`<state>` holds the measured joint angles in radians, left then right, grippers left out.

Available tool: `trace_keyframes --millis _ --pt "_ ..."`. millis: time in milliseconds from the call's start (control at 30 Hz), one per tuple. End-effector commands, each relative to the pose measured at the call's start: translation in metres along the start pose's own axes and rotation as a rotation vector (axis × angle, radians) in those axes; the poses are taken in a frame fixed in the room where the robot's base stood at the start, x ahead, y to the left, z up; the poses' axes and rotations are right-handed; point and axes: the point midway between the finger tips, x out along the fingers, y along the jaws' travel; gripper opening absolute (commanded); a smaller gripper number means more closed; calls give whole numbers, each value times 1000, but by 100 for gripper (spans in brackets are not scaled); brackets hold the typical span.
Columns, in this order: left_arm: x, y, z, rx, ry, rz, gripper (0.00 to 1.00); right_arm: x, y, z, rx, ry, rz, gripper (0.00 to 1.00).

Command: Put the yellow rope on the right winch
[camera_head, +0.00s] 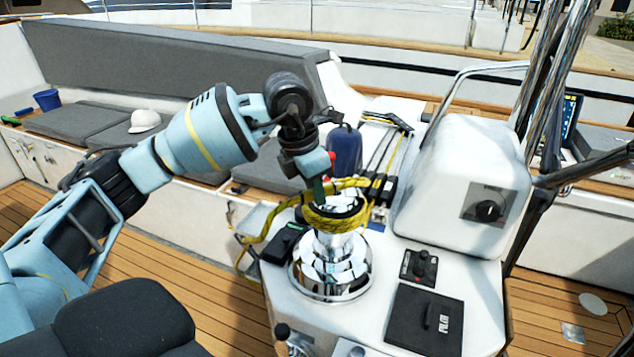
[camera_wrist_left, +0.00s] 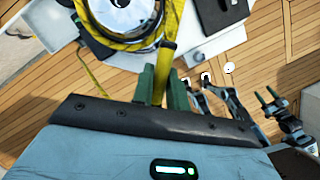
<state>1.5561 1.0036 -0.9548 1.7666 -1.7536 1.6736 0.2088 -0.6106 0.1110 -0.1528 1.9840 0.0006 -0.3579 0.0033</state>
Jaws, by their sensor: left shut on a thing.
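The yellow rope (camera_head: 337,219) with dark flecks lies in a loop around the upper part of the shiny chrome winch (camera_head: 330,268) on the white console. One strand hangs down on the winch's left side. My left gripper (camera_head: 318,190) is just above the winch, shut on the rope. The left wrist view shows the rope (camera_wrist_left: 168,50) running between the green fingers (camera_wrist_left: 161,86), beside the winch (camera_wrist_left: 125,14). The rope's far side is partly hidden. My right gripper (camera_wrist_left: 265,94) shows small at the right of the wrist view; its opening is unclear.
A white console box with a knob (camera_head: 487,210) stands right of the winch. A black hatch marked PILOT (camera_head: 425,319) and a small control panel (camera_head: 419,267) lie in front. Black clutches (camera_head: 380,190) and a dark blue cylinder (camera_head: 344,150) stand behind.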

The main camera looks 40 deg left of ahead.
Motion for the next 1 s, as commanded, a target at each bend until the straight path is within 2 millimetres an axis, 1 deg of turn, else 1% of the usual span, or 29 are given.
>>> trace_keyframes --millis 33,333,433,767,1000 --pt "5 0 -1 -1 1 -1 0 1 0 4 1 -6 -1 59" --pt "25 0 -6 0 1 -2 0 4 -1 15 4 -25 -2 59" --pt "28 0 -7 0 0 -1 0 4 -1 17 4 -28 -3 59" --pt "27 0 -7 0 -2 0 0 4 0 17 -1 -28 -3 59" --pt "40 0 -10 0 0 -1 0 6 0 25 -2 -41 -4 59"
